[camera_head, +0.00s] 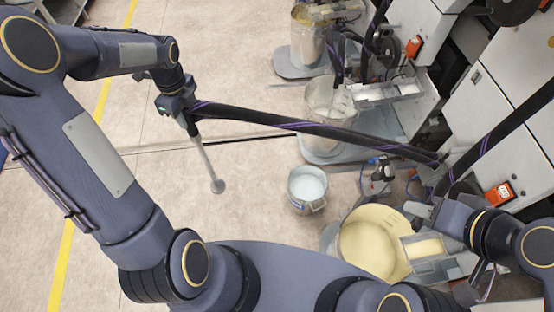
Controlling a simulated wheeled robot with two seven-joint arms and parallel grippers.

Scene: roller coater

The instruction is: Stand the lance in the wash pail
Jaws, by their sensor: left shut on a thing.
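The lance (205,152) is a thin grey rod with a round disc at its lower end. It hangs down, slightly tilted, from my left gripper (182,110), which is shut on its upper part. A thick black hose with purple stripes runs from there to the right. The wash pail (293,192) is a small metal bucket with pale bluish liquid, on the floor to the right of the lance. The lance's disc is apart from the pail, to its left. My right gripper (424,211) is at the right, near a large cream-filled tub; its fingers are unclear.
The large tub (342,243) of cream liquid stands below right of the pail. More buckets on grey bases (322,146) stand behind it, along white machine cabinets (493,118). The hose (310,128) crosses above the floor behind the pail. The floor at left is clear.

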